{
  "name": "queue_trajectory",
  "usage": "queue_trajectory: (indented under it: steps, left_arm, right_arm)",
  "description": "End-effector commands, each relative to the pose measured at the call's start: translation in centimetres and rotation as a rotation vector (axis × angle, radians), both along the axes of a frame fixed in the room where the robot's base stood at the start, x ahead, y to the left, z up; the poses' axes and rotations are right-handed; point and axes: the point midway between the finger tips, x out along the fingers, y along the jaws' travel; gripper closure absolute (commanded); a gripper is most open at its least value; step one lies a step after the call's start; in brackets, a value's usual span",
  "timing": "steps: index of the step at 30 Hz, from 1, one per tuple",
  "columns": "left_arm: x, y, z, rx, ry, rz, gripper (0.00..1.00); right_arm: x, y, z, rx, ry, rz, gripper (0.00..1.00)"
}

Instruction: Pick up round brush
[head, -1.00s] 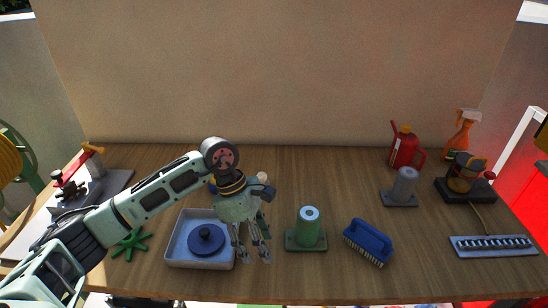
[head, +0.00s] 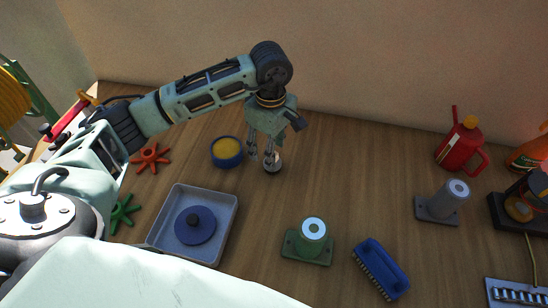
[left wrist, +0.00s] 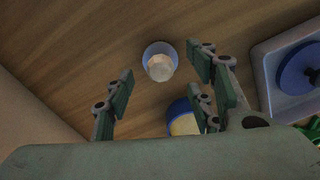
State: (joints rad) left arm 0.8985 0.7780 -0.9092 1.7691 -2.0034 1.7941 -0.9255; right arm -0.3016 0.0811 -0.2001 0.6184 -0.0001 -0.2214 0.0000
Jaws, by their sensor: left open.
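The round brush appears to be the small round thing with a pale, faceted knob and bluish-grey rim (left wrist: 160,62); in the head view it stands upright on the table (head: 273,166), partly hidden by the fingers. My left gripper (head: 261,162) is open, pointing down just over it. In the left wrist view the spread fingers (left wrist: 158,75) show the brush between and beyond their tips. I cannot tell whether they touch it. Its bristles are not visible. My right gripper is not in view.
A blue pot with yellow inside (head: 227,152) stands close left of the gripper. A grey tray (head: 163,240) holds a blue knobbed disc (head: 196,226). A green stand (head: 308,243), blue scrub brush (head: 380,268) and grey stand (head: 440,203) are right. The wall is close behind.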

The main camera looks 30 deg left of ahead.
Motion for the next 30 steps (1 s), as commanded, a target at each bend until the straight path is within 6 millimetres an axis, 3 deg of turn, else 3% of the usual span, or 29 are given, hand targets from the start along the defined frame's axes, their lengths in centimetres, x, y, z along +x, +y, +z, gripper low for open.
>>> queue_trajectory:
  steps: [5, 9, 18, 30]
  left_arm:
    - [0.1, -0.6, -2.2, -0.001, 0.006, 0.000, 0.50]
    - [0.2, -0.5, -4.1, -0.002, 0.003, 0.000, 0.50]
    - [0.3, -0.5, -4.8, -0.001, -0.001, 0.000, 0.50]
    - [0.3, -0.5, -4.8, -0.001, -0.001, 0.000, 0.85]
  right_arm:
    - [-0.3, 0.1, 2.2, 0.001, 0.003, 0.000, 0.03]
    - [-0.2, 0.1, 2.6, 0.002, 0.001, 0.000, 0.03]
    - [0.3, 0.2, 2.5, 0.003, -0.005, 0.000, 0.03]
    - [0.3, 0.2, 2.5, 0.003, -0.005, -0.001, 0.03]
